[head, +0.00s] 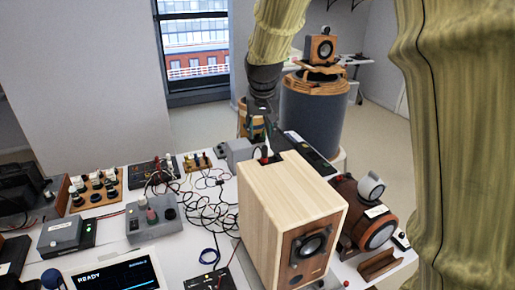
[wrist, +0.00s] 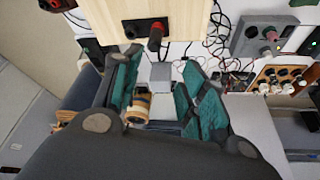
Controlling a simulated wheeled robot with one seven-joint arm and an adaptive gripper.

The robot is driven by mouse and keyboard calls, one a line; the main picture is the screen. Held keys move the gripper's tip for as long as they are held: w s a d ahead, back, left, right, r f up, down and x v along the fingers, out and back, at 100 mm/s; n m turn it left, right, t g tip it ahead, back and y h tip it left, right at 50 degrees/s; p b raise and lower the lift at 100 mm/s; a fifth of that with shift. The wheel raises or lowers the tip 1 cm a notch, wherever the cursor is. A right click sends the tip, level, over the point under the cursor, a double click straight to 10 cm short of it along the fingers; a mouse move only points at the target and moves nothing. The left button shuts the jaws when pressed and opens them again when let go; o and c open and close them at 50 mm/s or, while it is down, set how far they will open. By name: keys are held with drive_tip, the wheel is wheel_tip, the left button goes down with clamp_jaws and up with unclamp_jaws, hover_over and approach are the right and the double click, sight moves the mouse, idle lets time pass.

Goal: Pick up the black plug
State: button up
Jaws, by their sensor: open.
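The pale wooden speaker box (head: 262,202) stands on the table, with a dark terminal plate on its top face. In the wrist view the dark terminal plate (wrist: 144,24) holds a black piece (wrist: 130,31), which looks like the black plug, and a red-and-black piece (wrist: 155,38) to its right. In the head view the plug is too small and too covered to tell apart. My gripper (wrist: 157,68) is open, with its two teal fingers spread and nothing visibly held. In the head view my gripper (head: 264,118) hangs above the rear of the box top.
Tangled cables (head: 200,190) and a grey control box (head: 153,222) lie left of the speaker. A display (head: 115,274) reading READY is at front left. A round brown speaker (head: 372,232) stands close on the right. A blue-grey drum (head: 313,118) stands behind.

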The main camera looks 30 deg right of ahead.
sight(265, 146)
drive_tip(key=p+x, duration=0.1)
drive_tip(key=x, duration=0.3)
drive_tip(key=shift+f+p, duration=0.3)
drive_tip(key=shift+f, duration=0.05)
drive_tip(key=shift+s+d+f+p, duration=0.6)
drive_tip(key=shift+s+p, duration=0.2)
drive_tip(key=shift+p, duration=0.15)
drive_tip(key=w+f, duration=0.2)
drive_tip(key=f, duration=0.1)
drive_tip(key=shift+w+d+p, duration=0.1)
drive_tip(key=shift+p, duration=0.2)
drive_tip(key=shift+s+r, duration=0.35)
drive_tip(key=shift+s, duration=0.2)
drive_tip(key=shift+c, duration=0.3)
drive_tip(key=shift+w+f, duration=0.2)
drive_tip(key=shift+w, duration=0.15)
clamp_jaws()
drive_tip(key=shift+s+r, duration=0.1)
drive_tip(key=shift+s, duration=0.05)
